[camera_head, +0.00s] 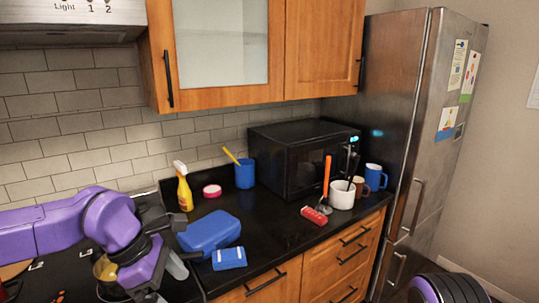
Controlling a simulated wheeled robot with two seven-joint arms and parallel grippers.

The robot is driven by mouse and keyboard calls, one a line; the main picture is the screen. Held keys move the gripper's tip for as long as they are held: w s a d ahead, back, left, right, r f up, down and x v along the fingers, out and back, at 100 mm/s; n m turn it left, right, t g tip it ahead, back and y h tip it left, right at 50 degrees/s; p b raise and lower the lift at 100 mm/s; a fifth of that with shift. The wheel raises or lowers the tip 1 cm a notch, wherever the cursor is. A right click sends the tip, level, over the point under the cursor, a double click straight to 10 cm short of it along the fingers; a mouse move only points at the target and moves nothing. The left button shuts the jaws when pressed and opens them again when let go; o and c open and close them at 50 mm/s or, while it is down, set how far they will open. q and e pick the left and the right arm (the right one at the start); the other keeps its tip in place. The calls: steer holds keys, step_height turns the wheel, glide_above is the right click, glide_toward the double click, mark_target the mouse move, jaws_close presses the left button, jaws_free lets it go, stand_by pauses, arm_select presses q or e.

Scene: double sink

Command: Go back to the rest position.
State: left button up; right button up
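My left arm comes in from the left edge in the head view, bent over the counter's left part. Its gripper (166,259) points down and to the right, with its dark fingers apart. It looks open, and I see nothing clearly held between them. A pale translucent object shows beside the fingers, partly hidden. Part of my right arm (450,289) shows at the bottom right corner. My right gripper is out of the picture.
The black counter (270,238) holds a blue box (209,233), a blue packet (229,258), a yellow spray bottle (184,190), a blue cup (244,174), a white pot (342,194) with utensils, and a black microwave (290,165). A fridge (425,120) stands right; wooden cabinets hang above.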

arm_select(q)
steer(key=w+a+f+t+y+b, duration=0.1)
steer(key=a+f+t+y, duration=0.2)
steer(key=f, duration=0.4)
steer(key=a+f+m+y+b, duration=0.1)
steer(key=a+f+y, duration=0.35)
steer(key=f, duration=0.25)
steer(key=w+a+f+t+y+b, duration=0.1)
steer(key=a+f+t+y, duration=0.15)
steer(key=a+f, duration=0.35)
steer(key=s+d+f+m+g+h+b, duration=0.1)
steer(key=s+f+m+b, duration=0.3)
steer(key=s+f+m, duration=0.8)
steer(key=s+f+g+h, duration=0.1)
steer(key=s+f, duration=1.1)
steer(key=f, duration=0.1)
steer(key=shift+g, duration=0.35)
arm_select(e)
step_height(320, 180, down, 7)
steer(key=shift+s, duration=0.15)
